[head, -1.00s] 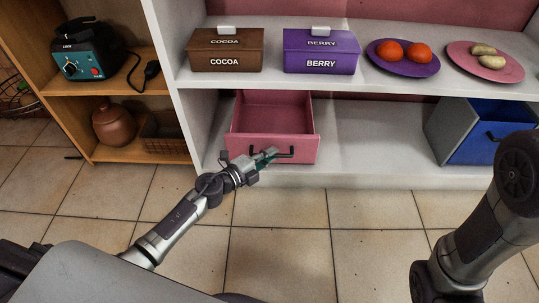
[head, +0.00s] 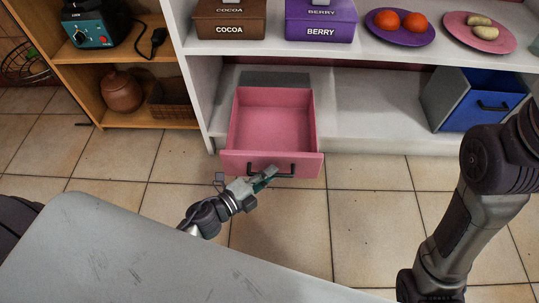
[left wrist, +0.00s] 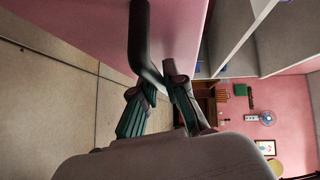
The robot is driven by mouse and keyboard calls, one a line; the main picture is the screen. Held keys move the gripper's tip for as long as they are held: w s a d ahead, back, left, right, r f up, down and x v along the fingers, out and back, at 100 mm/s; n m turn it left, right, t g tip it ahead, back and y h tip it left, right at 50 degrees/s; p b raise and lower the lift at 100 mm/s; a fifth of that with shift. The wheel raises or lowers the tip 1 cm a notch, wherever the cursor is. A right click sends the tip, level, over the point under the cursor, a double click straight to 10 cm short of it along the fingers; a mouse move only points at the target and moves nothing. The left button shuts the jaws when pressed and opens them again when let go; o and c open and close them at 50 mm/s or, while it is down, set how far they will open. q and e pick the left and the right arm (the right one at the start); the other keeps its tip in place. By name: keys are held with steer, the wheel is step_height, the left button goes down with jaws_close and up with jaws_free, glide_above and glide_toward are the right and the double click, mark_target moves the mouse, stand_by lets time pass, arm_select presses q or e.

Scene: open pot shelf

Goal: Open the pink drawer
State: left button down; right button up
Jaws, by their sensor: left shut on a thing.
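The pink drawer (head: 272,120) is pulled well out of the lower shelf in the head view, and its inside looks empty. Its front carries a dark bar handle (head: 272,171). My left gripper (head: 264,178) is at the left part of that handle. In the left wrist view the drawer front (left wrist: 100,25) fills the upper part, and my left gripper's fingers (left wrist: 163,92) are shut on the dark handle (left wrist: 143,45). My right arm shows at the right of the head view, but its gripper is out of view.
A blue drawer box (head: 485,103) stands on the lower shelf at the right. Brown cocoa (head: 229,28) and purple berry (head: 320,32) boxes stand on the shelf above. A grey surface (head: 150,250) fills the near left. Tiled floor (head: 370,220) is clear before the shelf.

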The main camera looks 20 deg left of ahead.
arm_select(q)
steer(key=shift+s+d, duration=0.15)
steer(key=shift+s, duration=0.5)
steer(key=c, duration=1.2)
jaws_free()
steer(key=v, duration=1.2)
